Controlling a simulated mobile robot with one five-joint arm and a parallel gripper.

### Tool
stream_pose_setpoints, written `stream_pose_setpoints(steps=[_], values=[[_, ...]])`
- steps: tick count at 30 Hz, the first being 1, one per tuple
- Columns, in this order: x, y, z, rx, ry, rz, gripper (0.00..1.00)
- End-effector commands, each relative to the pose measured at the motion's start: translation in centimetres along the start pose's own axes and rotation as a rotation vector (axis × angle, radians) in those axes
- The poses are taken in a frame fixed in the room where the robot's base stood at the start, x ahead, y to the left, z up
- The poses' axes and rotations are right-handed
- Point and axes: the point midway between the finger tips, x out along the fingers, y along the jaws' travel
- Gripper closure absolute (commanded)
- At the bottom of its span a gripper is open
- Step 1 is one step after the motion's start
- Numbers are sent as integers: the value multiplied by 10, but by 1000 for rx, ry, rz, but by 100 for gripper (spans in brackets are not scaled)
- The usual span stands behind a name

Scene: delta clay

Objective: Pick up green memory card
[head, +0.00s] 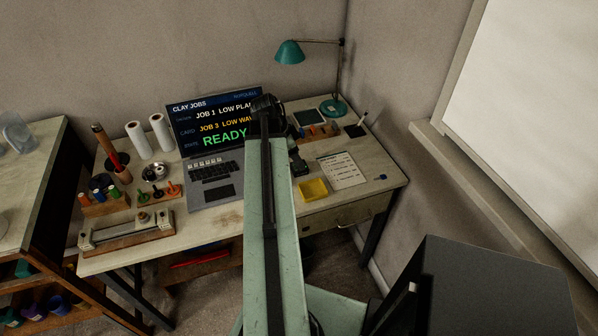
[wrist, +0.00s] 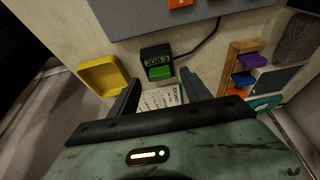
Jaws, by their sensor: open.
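The green memory card (wrist: 160,73) shows in the wrist view at the near end of a small black card reader (wrist: 156,54), whose top reads "JOB 3". The card seems to sit partly in the reader's slot. My gripper (wrist: 159,78) is open, with its two dark fingers apart and pointing toward the reader. The card appears between the lines of the fingers, and nothing is held. In the head view the black reader (head: 298,162) stands just right of my arm. The green card cannot be made out there, and my gripper's fingers are hidden.
A yellow tray (wrist: 103,76) lies left of the reader. A wooden rack (wrist: 233,66) with purple, blue and orange cards stands to the right. A cable runs from the reader toward the grey laptop (wrist: 195,19). A printed sheet (head: 341,170) lies on the desk.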

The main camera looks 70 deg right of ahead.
Motion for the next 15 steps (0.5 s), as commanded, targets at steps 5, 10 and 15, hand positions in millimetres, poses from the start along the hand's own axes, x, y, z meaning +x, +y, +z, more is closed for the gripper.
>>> stream_pose_setpoints(steps=[5, 10, 15], values=[[16, -1, 1, -1, 0, -1, 44], [14, -1, 0, -1, 0, -1, 55], [14, -1, 1, -2, 0, -1, 100]])
